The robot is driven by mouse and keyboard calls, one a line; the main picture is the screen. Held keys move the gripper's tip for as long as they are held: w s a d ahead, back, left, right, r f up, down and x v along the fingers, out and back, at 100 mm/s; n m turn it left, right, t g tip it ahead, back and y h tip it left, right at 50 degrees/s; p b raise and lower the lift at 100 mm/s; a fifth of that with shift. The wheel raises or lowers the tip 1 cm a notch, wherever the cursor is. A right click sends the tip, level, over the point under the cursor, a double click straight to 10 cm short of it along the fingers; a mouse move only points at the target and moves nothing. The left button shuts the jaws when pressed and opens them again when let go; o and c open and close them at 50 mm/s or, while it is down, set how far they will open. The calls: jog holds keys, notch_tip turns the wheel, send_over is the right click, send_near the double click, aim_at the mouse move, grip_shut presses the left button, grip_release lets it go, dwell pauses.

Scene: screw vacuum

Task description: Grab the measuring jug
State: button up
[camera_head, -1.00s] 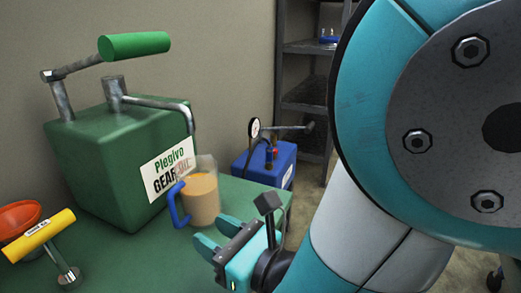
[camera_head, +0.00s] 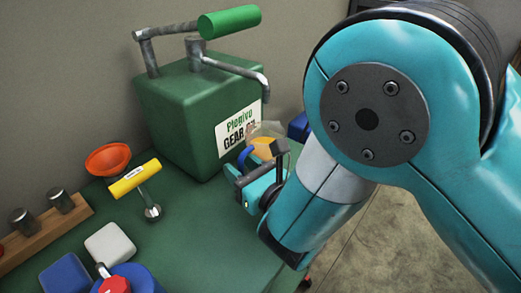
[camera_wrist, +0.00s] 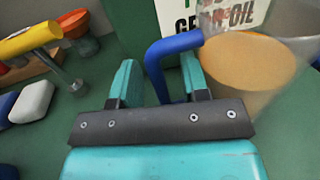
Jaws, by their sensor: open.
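The clear measuring jug (camera_head: 266,130) holds a tan liquid and stands beside the green gear oil can (camera_head: 185,115), partly hidden by my arm in the head view. In the wrist view the jug (camera_wrist: 245,75) fills the right side, and its blue handle (camera_wrist: 160,52) reaches to the left. My gripper (camera_wrist: 158,70) is open, with the blue handle showing between its two teal fingers. The lower end of the handle is partly hidden by the gripper. I cannot tell whether a finger touches it. In the head view my gripper (camera_head: 236,172) is close in front of the jug.
An orange funnel (camera_head: 108,160) and a yellow-handled tool (camera_head: 136,180) are on the green table (camera_head: 200,235) to the left. A wooden rack (camera_head: 40,232), white and blue blocks and a blue container (camera_head: 128,280) are nearer. The table's right edge is close.

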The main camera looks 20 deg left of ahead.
grip_shut()
jog(key=shift+r, duration=0.2)
